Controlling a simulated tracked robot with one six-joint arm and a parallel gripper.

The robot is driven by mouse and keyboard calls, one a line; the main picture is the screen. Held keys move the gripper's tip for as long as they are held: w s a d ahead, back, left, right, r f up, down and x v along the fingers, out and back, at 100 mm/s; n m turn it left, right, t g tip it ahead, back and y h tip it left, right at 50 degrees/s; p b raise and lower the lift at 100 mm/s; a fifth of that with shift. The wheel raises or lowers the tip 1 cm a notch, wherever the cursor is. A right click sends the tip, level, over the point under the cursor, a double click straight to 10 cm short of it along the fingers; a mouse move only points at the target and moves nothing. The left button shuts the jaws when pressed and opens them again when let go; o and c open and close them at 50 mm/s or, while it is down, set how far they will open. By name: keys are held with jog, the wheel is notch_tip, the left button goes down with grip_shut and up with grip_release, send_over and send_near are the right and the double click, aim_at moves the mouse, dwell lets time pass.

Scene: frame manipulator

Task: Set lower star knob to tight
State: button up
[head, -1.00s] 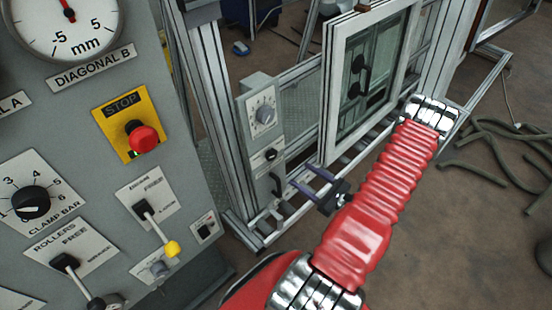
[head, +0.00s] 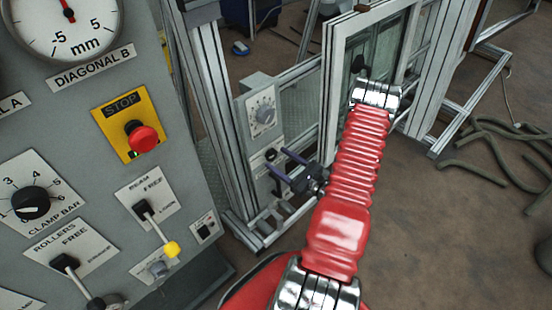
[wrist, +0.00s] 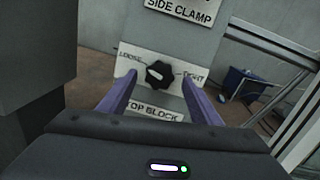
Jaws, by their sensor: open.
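The lower star knob (wrist: 160,75) is small and black, on a white plate marked LOOSE on the left and TIGHT on the right in the wrist view. Its pale pointer mark lies towards the LOOSE side. A STOP BLOCK label (wrist: 152,112) is below it. The knob also shows in the head view on the grey post unit (head: 271,155). My gripper (head: 276,158) is open, its two purple fingers pointing at the knob. In the wrist view the fingertips (wrist: 159,80) flank the knob, with no visible contact; the exact gap in depth cannot be told.
A larger dial (head: 264,114) sits above the knob on the same unit. A SIDE CLAMP label (wrist: 182,8) shows above in the wrist view. A framed window (head: 338,90) stands right of the unit. A control panel (head: 80,110) with a red stop button fills the left.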

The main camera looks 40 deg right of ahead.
jog(key=shift+w+a, duration=0.15)
jog(key=shift+w, duration=0.9)
jog(key=shift+c, duration=0.4)
jog(key=c, duration=1)
jog(key=shift+o, duration=0.2)
